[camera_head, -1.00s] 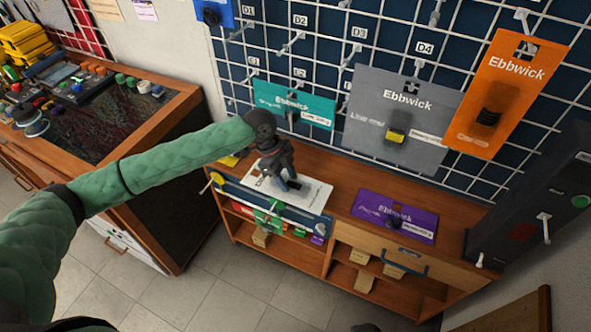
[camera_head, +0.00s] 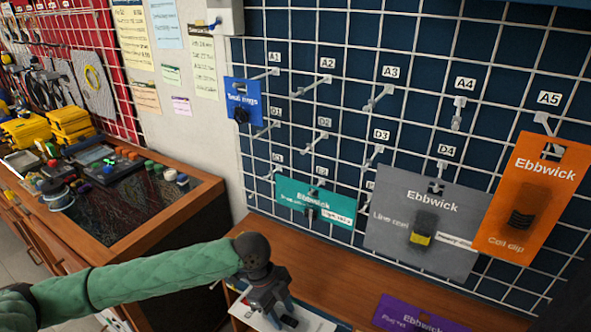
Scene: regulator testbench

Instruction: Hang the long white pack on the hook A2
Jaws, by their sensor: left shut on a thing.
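The long white pack (camera_head: 313,323) shows at the bottom edge, partly cut off and partly covered by my left gripper. My left gripper (camera_head: 283,318) points down over it and is shut on it, low at the wooden shelf top. Hook A2 (camera_head: 313,86) is a bare metal prong under its label on the wire grid, well above the gripper and slightly to its right. My right gripper is out of view.
A blue pack (camera_head: 243,102) hangs at A1, left of A2. Hook A3 (camera_head: 378,97) is empty. Teal (camera_head: 316,203), grey (camera_head: 420,220) and orange (camera_head: 533,195) packs hang lower and to the right. A purple pack (camera_head: 410,317) lies on the shelf top (camera_head: 350,285).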

